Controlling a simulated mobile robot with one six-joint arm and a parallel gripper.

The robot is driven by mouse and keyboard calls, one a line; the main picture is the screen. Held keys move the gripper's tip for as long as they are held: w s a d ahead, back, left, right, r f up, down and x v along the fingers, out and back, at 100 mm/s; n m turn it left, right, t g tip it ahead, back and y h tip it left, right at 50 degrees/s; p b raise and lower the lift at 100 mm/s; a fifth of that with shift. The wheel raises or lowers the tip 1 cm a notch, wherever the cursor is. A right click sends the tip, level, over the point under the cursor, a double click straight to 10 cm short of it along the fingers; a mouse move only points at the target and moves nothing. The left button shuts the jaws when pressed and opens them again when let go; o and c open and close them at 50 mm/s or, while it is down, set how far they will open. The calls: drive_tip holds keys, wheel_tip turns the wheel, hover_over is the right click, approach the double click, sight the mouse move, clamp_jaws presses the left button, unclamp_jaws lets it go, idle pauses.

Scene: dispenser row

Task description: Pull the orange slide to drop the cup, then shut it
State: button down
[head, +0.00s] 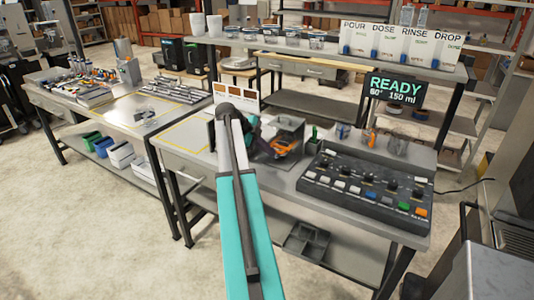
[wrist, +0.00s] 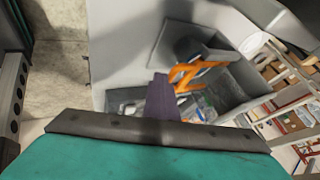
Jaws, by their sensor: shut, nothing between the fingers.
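The orange slide (wrist: 190,73) shows in the wrist view as an angled orange frame beside a grey dispenser box. In the head view, the orange part (head: 285,149) sits low at the front of the grey dispenser (head: 290,126) on the bench. My gripper (wrist: 160,80) is shut, and its dark fingers point toward the orange slide from the left in the wrist view. No grip on the slide shows, and I cannot tell whether the fingers touch it. In the head view my arm partly hides the gripper and the dispenser. I cannot make out the cup to be dropped.
A black control panel (head: 365,187) with several knobs and coloured buttons lies right of the dispenser. A display (head: 395,90) reading READY stands behind it. Cups line the upper shelf (head: 340,52). A second bench (head: 125,108) with tools stands to the left.

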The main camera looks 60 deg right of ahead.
drive_tip(key=shift+d+r, duration=0.1)
drive_tip(key=shift+d, duration=0.05)
drive_tip(key=w+a+r+b, duration=0.4)
drive_tip(key=a+r, duration=0.2)
drive_tip(key=a, duration=0.3)
drive_tip(key=shift+r, duration=0.35)
drive_tip(key=shift+w+a, duration=0.15)
idle(0.6)
